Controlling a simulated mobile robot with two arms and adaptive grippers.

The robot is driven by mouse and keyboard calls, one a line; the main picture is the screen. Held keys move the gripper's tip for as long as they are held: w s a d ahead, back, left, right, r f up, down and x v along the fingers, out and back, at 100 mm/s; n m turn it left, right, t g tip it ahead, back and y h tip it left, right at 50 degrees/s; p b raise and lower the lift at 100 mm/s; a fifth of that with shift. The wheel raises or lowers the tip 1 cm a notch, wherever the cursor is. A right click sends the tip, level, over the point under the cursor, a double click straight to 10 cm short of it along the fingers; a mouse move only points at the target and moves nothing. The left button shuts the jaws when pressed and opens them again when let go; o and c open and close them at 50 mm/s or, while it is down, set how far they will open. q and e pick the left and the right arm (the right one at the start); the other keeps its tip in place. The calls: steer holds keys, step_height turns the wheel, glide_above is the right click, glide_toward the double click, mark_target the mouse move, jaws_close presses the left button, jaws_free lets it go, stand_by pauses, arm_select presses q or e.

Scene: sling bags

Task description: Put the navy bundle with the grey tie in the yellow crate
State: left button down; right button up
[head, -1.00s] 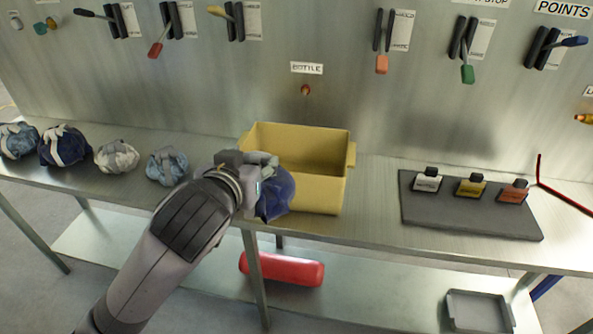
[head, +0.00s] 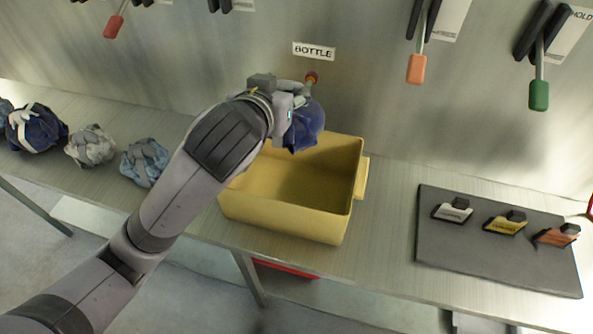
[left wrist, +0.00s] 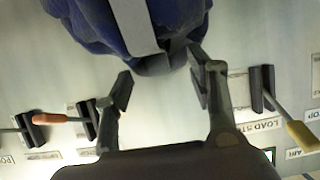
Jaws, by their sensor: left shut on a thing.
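A navy bundle (head: 307,128) with a grey tie hangs in my left gripper (head: 297,100), raised at the back of the yellow crate. In the head view it overlaps the crate's back wall. The yellow crate (head: 280,222) stands open on the bench, and the inside that shows is empty. In the left wrist view the navy bundle (left wrist: 95,22) with a grey band fills the top, beyond the fingers of my left gripper (left wrist: 162,82). The exact grip contact is partly hidden. My right gripper is not in view.
Another navy bundle with a pale tie (head: 38,132), a grey-white bundle (head: 91,146) and a light blue bundle (head: 145,162) sit on the bench at left. A dark mat (head: 480,265) with several tagged blocks lies at right. Levers hang on the metal wall behind.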

arm_select(q)
steer(key=f, duration=0.1)
steer(key=s+f, duration=0.1)
steer(key=f, duration=0.2)
steer(key=shift+s+a+f, duration=0.15)
steer(key=shift+a+f, duration=0.05)
steer(key=shift+a, duration=0.05)
step_height(320, 180, down, 15)
steer(key=p, duration=0.2)
steer(key=shift+w+r, duration=0.15)
steer(key=shift+w, duration=0.1)
steer(key=shift+d, duration=0.15)
steer(key=shift+f+b, duration=0.3)
steer(key=shift+f, duration=0.1)
steer(key=shift+f, duration=0.1)
